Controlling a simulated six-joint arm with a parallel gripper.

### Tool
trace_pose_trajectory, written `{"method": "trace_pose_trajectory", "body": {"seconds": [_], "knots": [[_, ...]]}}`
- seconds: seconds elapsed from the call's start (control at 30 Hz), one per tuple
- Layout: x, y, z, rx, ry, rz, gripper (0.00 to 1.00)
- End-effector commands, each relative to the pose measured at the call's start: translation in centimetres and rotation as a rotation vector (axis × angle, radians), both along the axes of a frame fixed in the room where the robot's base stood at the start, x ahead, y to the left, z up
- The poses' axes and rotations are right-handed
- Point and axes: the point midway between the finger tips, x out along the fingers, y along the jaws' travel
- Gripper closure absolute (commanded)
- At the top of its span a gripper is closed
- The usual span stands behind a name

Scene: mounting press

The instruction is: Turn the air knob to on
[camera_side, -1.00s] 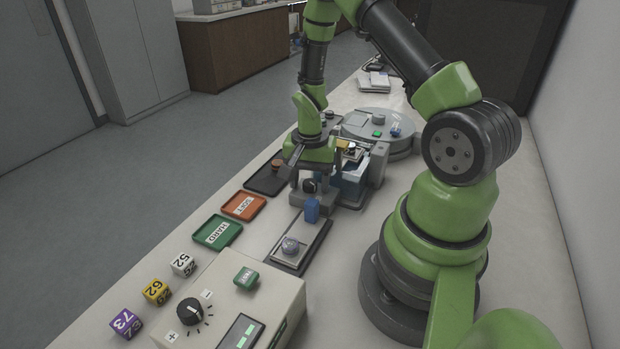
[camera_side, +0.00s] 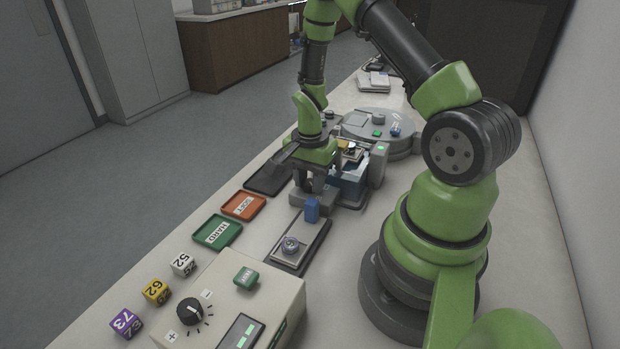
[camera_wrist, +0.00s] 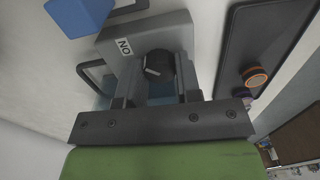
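The air knob (camera_wrist: 158,64) is round and black with a white mark, on a grey housing (camera_wrist: 128,30). A white ON label (camera_wrist: 124,46) is beside it, upside down in the wrist view; I cannot tell if the mark points at it. My gripper (camera_wrist: 155,98) is open, its two dark fingers apart with the knob showing between and just beyond them. In the side view my gripper (camera_side: 312,182) is low over the front of the press and hides the knob. I cannot tell whether a finger touches the knob.
A black tray (camera_side: 268,180), an orange tray (camera_side: 262,208) and a green tray (camera_side: 232,236) lie left. A control box (camera_side: 220,285) and number cubes (camera_side: 156,292) are nearer.

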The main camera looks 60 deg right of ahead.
Motion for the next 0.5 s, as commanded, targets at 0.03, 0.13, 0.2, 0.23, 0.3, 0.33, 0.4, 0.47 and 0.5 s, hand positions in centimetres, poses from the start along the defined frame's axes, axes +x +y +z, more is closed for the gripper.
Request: {"method": "trace_pose_trajectory", "body": {"seconds": [0.03, 0.13, 0.2, 0.23, 0.3, 0.33, 0.4, 0.47, 0.5], "knots": [[0.02, -0.04, 0.03, -0.001, -0.001, 0.000, 0.57], [0.02, -0.04, 0.03, -0.001, -0.001, 0.000, 0.43], [0.01, -0.03, 0.02, 0.000, -0.001, 0.000, 0.43], [0.01, -0.03, 0.02, 0.000, -0.001, 0.001, 0.43], [0.01, -0.03, 0.02, 0.000, -0.001, 0.001, 0.43], [0.01, -0.02, 0.03, 0.000, -0.001, 0.001, 0.43], [0.03, -0.03, 0.20, -0.001, -0.001, 0.001, 0.43], [0.04, -0.04, 0.59, -0.001, -0.001, 0.001, 0.43], [0.07, -0.05, 1.02, -0.002, -0.003, 0.001, 0.43]]}}
